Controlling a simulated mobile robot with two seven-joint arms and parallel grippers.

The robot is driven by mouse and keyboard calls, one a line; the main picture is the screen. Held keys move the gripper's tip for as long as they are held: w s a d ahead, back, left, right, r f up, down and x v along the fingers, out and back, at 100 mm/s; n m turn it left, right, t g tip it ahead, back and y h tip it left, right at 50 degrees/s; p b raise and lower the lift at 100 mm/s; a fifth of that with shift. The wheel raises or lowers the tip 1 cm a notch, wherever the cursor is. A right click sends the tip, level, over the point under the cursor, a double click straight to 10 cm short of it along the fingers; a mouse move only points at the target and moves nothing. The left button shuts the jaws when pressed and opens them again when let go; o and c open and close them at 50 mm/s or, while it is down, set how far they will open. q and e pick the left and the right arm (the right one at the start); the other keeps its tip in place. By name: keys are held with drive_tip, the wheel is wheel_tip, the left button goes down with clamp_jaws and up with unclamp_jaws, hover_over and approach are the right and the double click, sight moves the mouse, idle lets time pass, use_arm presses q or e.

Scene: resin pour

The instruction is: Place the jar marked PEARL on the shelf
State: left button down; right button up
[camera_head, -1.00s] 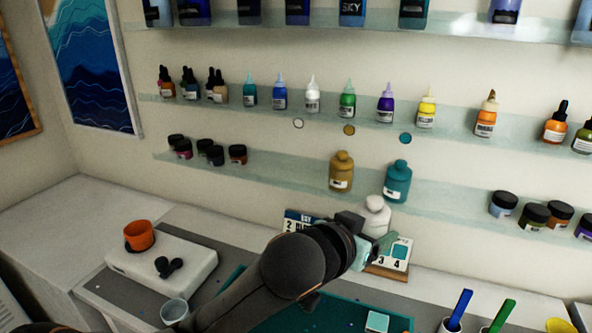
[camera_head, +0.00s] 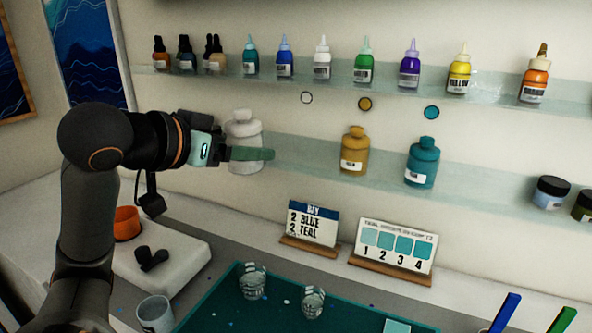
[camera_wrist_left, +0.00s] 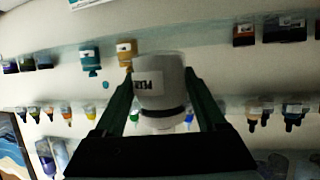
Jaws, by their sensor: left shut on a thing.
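The white jar (camera_head: 242,138) is upright in my left gripper (camera_head: 250,154), whose green fingers close around its body. In the left wrist view the jar (camera_wrist_left: 160,85) appears upside down between both fingers, its label reading PEARL. In the head view the jar overlaps the lower shelf (camera_head: 305,152), left of the gold jar; I cannot tell whether its base touches the shelf. A white ring mark (camera_head: 306,97) is on the wall up and right of the jar, with bare shelf below it. My right gripper is not in view.
A gold jar (camera_head: 354,152) and a teal jar (camera_head: 422,162) stand on the lower shelf under matching wall dots. Small bottles (camera_head: 362,62) line the shelf above. A BAY card (camera_head: 312,224) and a numbered swatch card (camera_head: 397,245) stand below. Clear cups (camera_head: 252,282) sit on the green mat.

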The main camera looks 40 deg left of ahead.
use_arm(q)
drive_tip(key=shift+s+r, duration=0.1)
drive_tip(key=shift+r, duration=0.1)
drive_tip(key=p, duration=0.7)
hover_over(295, 160)
wheel_tip(295, 160, down, 2)
drive_tip(key=shift+d+b, duration=0.15)
drive_tip(key=shift+b, duration=0.3)
drive_tip(key=shift+s+f, duration=0.1)
drive_tip(key=shift+f, duration=2.35)
drive_tip(key=shift+w, duration=0.2)
drive_tip(key=shift+f, duration=0.15)
unclamp_jaws()
